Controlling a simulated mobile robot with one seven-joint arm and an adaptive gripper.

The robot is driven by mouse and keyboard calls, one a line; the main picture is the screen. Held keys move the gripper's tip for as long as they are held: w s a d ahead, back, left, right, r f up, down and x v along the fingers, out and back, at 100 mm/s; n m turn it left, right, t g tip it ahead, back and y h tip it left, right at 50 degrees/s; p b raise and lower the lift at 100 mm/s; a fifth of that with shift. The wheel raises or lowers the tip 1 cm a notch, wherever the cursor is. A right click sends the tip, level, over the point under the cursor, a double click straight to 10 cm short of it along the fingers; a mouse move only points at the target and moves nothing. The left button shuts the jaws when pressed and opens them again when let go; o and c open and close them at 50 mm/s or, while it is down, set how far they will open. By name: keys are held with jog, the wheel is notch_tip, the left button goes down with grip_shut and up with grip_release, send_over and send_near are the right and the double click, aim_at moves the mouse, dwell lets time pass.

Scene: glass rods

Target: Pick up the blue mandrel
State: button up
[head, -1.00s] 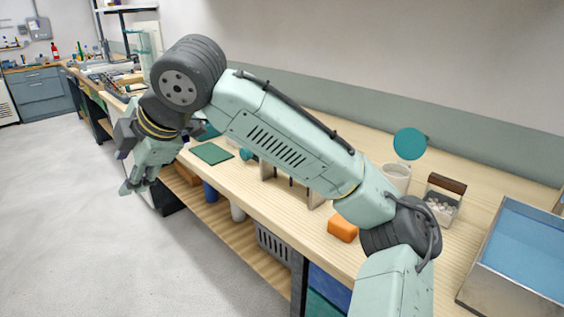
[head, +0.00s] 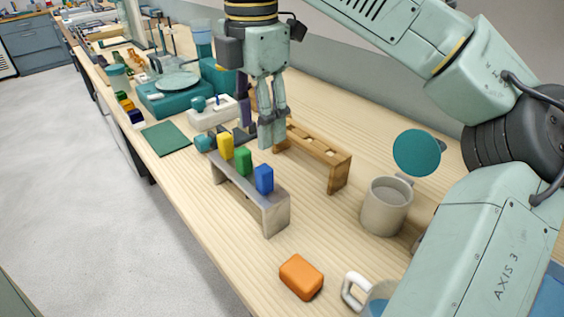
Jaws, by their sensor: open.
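The blue mandrel (head: 264,179) stands upright in a grey metal rack (head: 276,214), at the end nearest the camera; only its block-shaped blue head shows clearly. A green mandrel (head: 243,161) and a yellow mandrel (head: 225,146) stand in the same rack, further back. My gripper (head: 272,132) points down, open and empty, above and behind the rack. Its fingertips are apart from the blue mandrel, which is lower and nearer the camera. The gap between the fingers looks narrow from this side.
A wooden rack (head: 338,172) stands right behind the gripper. A grey mug (head: 386,207) and a teal disc (head: 417,153) are to the right. An orange block (head: 301,277) lies in front. A green mat (head: 166,138) lies left. The bench between rack and orange block is clear.

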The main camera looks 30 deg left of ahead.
jog(key=shift+f, duration=0.45)
send_over(264, 168)
jog(key=s, duration=0.1)
notch_tip(264, 168, down, 4)
jog(key=shift+s+f, duration=0.1)
jog(key=shift+f, duration=0.05)
jog(key=f, duration=0.2)
jog(key=w+f+p, duration=0.1)
jog(key=f, duration=0.2)
jog(key=shift+w+f, duration=0.1)
jog(key=shift+f, duration=0.15)
grip_shut()
